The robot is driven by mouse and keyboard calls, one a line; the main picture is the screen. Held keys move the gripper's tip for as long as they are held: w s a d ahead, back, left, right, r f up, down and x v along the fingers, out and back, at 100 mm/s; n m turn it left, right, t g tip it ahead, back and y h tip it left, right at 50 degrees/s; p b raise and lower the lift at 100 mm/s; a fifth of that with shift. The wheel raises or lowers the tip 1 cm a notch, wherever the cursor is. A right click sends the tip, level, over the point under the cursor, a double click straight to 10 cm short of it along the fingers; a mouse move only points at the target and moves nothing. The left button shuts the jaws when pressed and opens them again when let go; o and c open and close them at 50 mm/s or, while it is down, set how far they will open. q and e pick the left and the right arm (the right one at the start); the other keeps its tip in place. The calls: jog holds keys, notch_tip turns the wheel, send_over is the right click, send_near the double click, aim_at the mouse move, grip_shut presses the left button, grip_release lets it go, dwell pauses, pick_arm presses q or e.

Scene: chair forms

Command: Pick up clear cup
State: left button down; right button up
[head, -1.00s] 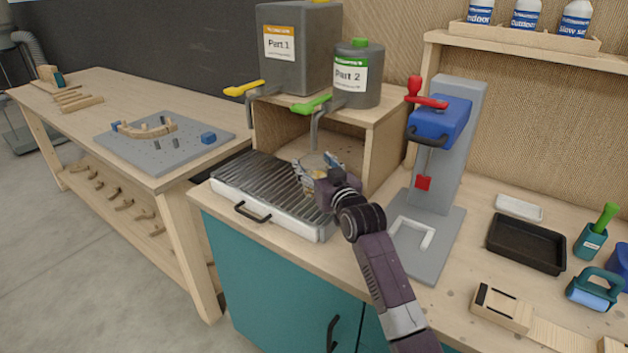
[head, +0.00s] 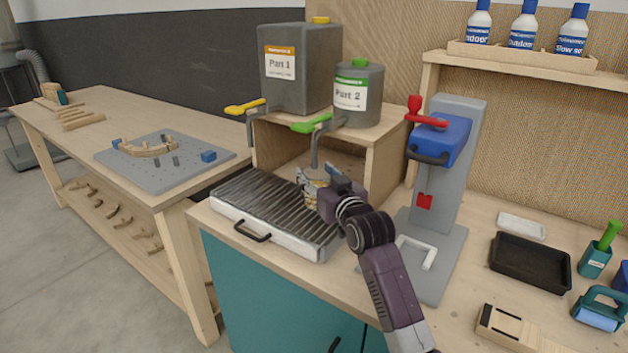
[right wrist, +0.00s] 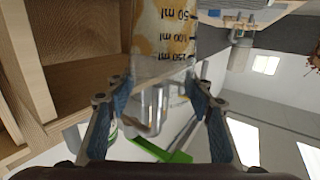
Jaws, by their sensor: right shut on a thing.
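The clear cup (head: 313,193) stands upright over the grated tray, under the spout of the Part 2 container. In the right wrist view the cup (right wrist: 165,30) shows black ml marks and amber, patchy stains or contents; I cannot tell which. My right gripper (head: 317,175) is shut on the cup, with blue-padded fingers on either side of it. The gripper (right wrist: 156,85) also shows in the right wrist view. In the head view the fingers partly hide the cup, and I cannot tell whether its base touches the grate. My left gripper is not in view.
The grated tray (head: 228,200) lies before an open wooden box stand (head: 385,150). The stand bears the Part 1 container (head: 300,85) and Part 2 container (head: 358,105). A blue press (head: 440,140) is close on the right. A black tray (head: 530,262) lies further right.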

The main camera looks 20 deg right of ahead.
jog(key=s+d+b, duration=0.1)
jog(key=s+b, duration=0.1)
jog(key=s, duration=1.4)
jog(key=s+d+f+m+g+h+p, duration=0.1)
jog(key=s+d+f+m+h+p, duration=0.2)
jog(key=s+d, duration=0.45)
jog(key=s+d+f+m+h+p, duration=0.15)
jog(key=s+d+h+p, duration=0.25)
jog(key=s, duration=0.7)
jog(key=shift+d+f+b+x, duration=0.1)
jog(key=shift+f+b+x, duration=0.2)
jog(key=shift+x, duration=2.7)
jog(key=shift+d+f+b+x, duration=0.1)
jog(key=shift+f+b+x, duration=0.2)
jog(key=shift+x, duration=2.7)
jog(key=shift+d+f+b+x, duration=0.1)
jog(key=shift+f+b+x, duration=0.2)
jog(key=shift+x, duration=2.7)
jog(key=shift+s+f, duration=0.1)
jog(key=shift+s, duration=0.05)
